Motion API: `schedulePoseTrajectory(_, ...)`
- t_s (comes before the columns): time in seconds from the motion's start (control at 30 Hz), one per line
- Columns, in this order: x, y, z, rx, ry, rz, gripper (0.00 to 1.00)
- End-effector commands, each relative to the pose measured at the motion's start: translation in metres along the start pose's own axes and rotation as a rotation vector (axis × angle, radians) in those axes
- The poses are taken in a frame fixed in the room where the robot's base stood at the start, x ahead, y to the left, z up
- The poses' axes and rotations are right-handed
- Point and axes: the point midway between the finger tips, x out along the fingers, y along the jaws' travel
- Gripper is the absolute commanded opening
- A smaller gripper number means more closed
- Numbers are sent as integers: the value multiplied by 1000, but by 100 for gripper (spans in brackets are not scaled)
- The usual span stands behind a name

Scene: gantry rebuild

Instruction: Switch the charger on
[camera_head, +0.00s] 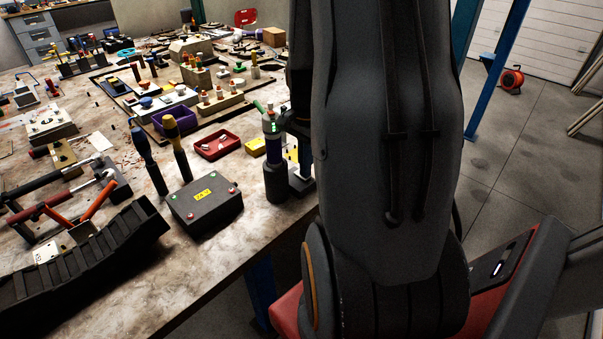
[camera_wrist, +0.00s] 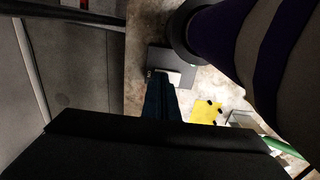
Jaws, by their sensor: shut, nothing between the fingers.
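A small dark grey box (camera_wrist: 158,58) with a pale plate (camera_wrist: 181,73) on it shows in the wrist view at the table edge. It may be the charger, but no switch can be made out. My gripper (camera_wrist: 160,78) is shut and empty, its dark fingers pointing down over this box. I cannot tell whether the tips touch it. In the head view my arm hides most of this spot. A black box with a yellow 24 V label (camera_head: 204,195) and coloured terminals stands to the left.
A tall purple-banded cylinder (camera_head: 274,150) with a dark base stands close beside my gripper; it fills the upper right of the wrist view (camera_wrist: 245,45). A yellow block (camera_wrist: 205,110) lies nearby. A red tray (camera_head: 217,153) and two upright-handled tools (camera_head: 178,150) stand left.

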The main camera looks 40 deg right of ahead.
Motion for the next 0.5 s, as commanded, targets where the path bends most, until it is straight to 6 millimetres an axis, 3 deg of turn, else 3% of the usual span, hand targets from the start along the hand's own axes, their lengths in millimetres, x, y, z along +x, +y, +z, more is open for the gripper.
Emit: schedulePoseTrajectory(0.5, -38, 1, 0, 0, 0, 0, 0)
